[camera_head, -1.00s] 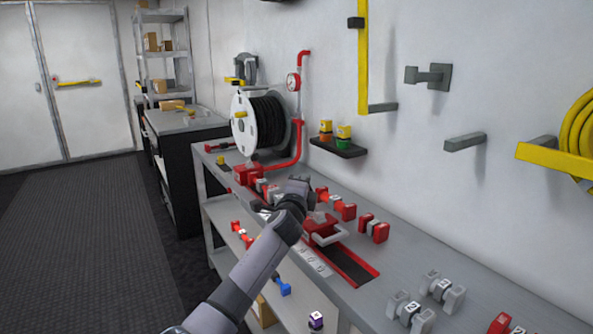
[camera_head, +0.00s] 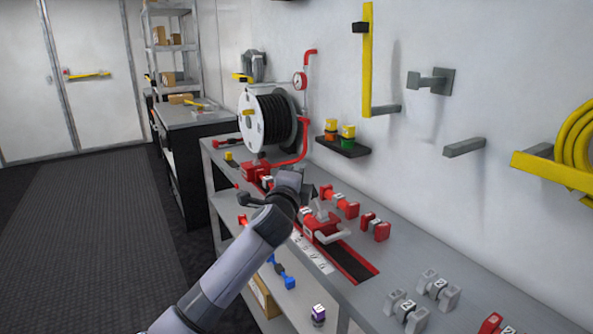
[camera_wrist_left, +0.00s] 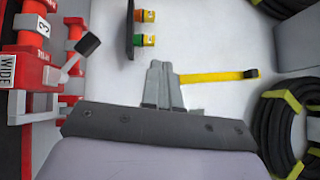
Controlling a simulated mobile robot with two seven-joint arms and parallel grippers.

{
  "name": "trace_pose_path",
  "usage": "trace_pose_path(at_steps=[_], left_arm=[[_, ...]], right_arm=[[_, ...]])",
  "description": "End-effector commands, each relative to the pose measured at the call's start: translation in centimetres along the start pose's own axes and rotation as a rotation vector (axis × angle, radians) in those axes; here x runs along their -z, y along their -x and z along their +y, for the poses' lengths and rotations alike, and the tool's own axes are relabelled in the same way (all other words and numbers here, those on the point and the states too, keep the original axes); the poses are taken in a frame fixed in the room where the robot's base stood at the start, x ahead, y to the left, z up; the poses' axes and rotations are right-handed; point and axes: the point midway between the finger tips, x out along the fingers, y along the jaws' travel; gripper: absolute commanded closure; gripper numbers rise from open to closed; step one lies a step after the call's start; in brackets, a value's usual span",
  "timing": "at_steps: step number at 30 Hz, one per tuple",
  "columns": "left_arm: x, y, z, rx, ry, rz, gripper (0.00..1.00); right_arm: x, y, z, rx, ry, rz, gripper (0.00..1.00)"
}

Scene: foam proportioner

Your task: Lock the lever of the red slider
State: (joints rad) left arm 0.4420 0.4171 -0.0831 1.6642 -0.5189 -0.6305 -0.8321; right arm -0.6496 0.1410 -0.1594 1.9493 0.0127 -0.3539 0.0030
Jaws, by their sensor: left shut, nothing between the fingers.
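The red slider (camera_head: 322,228) sits on a red-edged track along the bench and has a grey U-shaped handle on its front. In the left wrist view, a red assembly labelled WIDE (camera_wrist_left: 7,72) stands at the left edge. A grey lever with a black knob (camera_wrist_left: 88,43) sticks out of it, tilted. My left gripper (camera_head: 295,184) is just left of and above the slider in the head view. Its fingers (camera_wrist_left: 160,75) are shut and empty, apart from the lever. The lever is hard to make out in the head view. My right gripper is out of view.
Red blocks (camera_head: 375,228) and grey blocks (camera_head: 408,308) stand on the bench to the right. A hose reel (camera_head: 267,118) stands behind my arm at the bench's far end. A black shelf (camera_head: 342,145) with small bottles is on the wall. The bench between slider and grey blocks is clear.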

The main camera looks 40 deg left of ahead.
Motion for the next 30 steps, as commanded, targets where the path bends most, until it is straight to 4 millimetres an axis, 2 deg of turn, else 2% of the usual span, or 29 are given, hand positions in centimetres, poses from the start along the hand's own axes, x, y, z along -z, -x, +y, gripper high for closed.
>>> trace_pose_path(at_steps=[6, 24, 26, 28, 30], left_arm=[[-0.2, 0.9, -0.6, -0.001, -0.001, 0.001, 1.00], [-0.2, 0.9, -0.5, -0.003, 0.002, 0.002, 1.00], [0.1, 1.2, 0.1, -0.013, 0.012, 0.010, 1.00], [0.8, 1.9, 1.8, -0.040, 0.043, 0.033, 1.00], [2.0, 3.2, 4.5, -0.088, 0.099, 0.069, 1.00]], right_arm=[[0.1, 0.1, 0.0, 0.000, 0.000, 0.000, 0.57], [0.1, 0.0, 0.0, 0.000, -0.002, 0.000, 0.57], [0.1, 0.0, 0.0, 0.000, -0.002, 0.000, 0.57], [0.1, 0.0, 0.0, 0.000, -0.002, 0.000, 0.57], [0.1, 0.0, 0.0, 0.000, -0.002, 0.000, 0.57]])
